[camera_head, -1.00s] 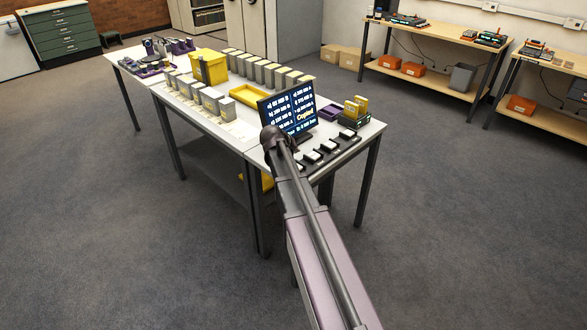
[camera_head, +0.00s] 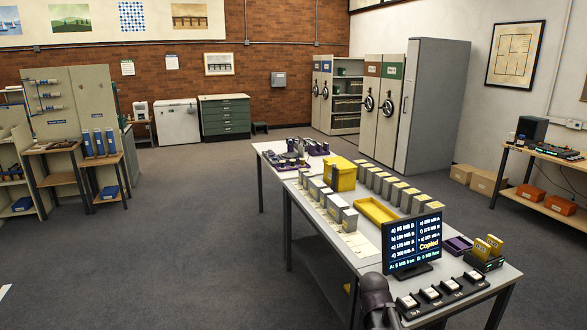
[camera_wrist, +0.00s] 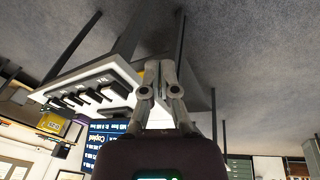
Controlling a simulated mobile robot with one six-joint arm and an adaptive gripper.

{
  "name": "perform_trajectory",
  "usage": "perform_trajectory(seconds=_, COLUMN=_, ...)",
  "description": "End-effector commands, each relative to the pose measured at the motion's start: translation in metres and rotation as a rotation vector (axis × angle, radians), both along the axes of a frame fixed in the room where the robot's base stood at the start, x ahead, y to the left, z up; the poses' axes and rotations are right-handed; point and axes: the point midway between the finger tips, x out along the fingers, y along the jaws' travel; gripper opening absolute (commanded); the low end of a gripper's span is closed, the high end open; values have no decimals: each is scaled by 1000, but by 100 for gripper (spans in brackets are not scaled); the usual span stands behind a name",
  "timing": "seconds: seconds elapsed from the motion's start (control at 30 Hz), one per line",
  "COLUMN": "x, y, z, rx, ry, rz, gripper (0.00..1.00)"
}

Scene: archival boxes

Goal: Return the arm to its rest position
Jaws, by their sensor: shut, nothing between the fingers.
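My gripper (camera_wrist: 160,72) shows in the wrist view with its fingers together and nothing between them. It is apart from the table, with grey floor and table legs behind its tips. In the head view only a dark rounded part of my arm (camera_head: 376,298) shows, at the bottom edge in front of the table's near end; my gripper is out of that view. The white table (camera_head: 322,243) bears a monitor (camera_head: 411,240) reading "Copied", which shows upside down in the wrist view (camera_wrist: 104,145).
A yellow box (camera_head: 340,175), a yellow tray (camera_head: 376,210) and rows of grey boxes (camera_head: 398,189) stand on the table. A black device row (camera_head: 436,293) lies at its near end. A wooden bench (camera_head: 547,204) stands right. The floor (camera_head: 190,230) left is clear.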

Motion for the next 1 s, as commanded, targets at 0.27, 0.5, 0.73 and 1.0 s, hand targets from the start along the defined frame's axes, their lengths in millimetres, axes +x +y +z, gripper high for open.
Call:
perform_trajectory(seconds=0.27, x=-74, y=57, z=15, rx=165, ry=128, rz=91, gripper=0)
perform_trajectory(seconds=0.5, x=-82, y=64, z=15, rx=190, ry=147, rz=105, gripper=0)
perform_trajectory(seconds=0.73, x=-81, y=64, z=15, rx=188, ry=145, rz=104, gripper=0)
perform_trajectory(seconds=1.0, x=-81, y=64, z=15, rx=188, ry=145, rz=104, gripper=0)
